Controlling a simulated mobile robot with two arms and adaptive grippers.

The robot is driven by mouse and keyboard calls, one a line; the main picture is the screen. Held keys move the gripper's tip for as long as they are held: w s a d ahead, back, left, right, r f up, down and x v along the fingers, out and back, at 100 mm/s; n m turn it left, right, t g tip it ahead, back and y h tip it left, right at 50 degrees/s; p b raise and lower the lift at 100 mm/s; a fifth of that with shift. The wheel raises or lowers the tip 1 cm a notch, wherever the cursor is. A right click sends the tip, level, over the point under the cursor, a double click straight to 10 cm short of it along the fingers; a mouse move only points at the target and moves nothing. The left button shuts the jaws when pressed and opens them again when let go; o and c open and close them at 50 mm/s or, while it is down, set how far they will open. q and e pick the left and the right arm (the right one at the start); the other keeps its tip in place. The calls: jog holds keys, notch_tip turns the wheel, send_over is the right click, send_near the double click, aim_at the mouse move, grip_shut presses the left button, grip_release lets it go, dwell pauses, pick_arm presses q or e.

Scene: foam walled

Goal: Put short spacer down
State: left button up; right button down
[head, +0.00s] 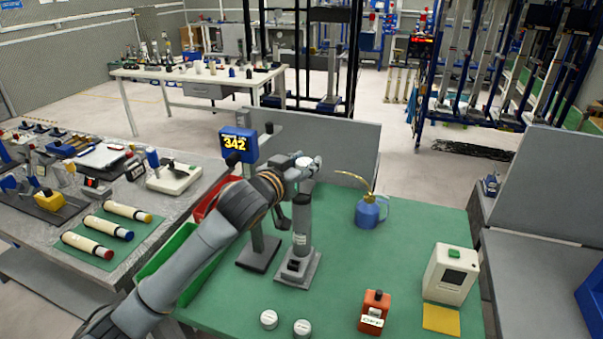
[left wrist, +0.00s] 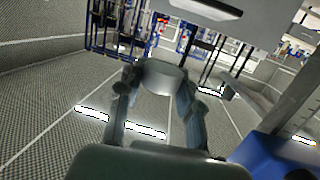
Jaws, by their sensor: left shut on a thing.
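My left gripper (head: 309,168) is shut on a short pale cylinder, the short spacer (head: 304,160). It holds it high above the green bench mat, near the top of a grey upright device (head: 301,234). In the left wrist view the spacer (left wrist: 162,76) sits between the two fingers, with a pale grey block in front of it at the top of the picture. I cannot tell whether the spacer touches the device. My right gripper is not in view.
A blue display (head: 238,144) reading 342 stands on a post just left of the gripper. Two white round pieces (head: 268,319) (head: 302,328), an orange box (head: 374,312), a cream device (head: 451,274) and a blue oil can (head: 369,212) stand on the mat. The mat's middle is clear.

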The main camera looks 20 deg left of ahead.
pick_arm(q)
jog(key=shift+w+a+f, duration=0.3)
jog(key=shift+w+f, duration=0.1)
jog(key=shift+f, duration=0.15)
jog(key=shift+w+a+f, duration=0.25)
jog(key=shift+w+f, duration=0.15)
jog(key=shift+f, duration=0.15)
notch_tip(320, 180, down, 3)
jog(key=shift+w+f+p, duration=0.1)
jog(key=shift+w+p, duration=0.05)
jog(key=shift+p, duration=0.8)
jog(key=shift+f, duration=0.15)
jog(key=shift+f, duration=0.2)
jog(key=o, duration=1.2)
jog(key=shift+c, duration=0.2)
jog(key=shift+r, duration=0.2)
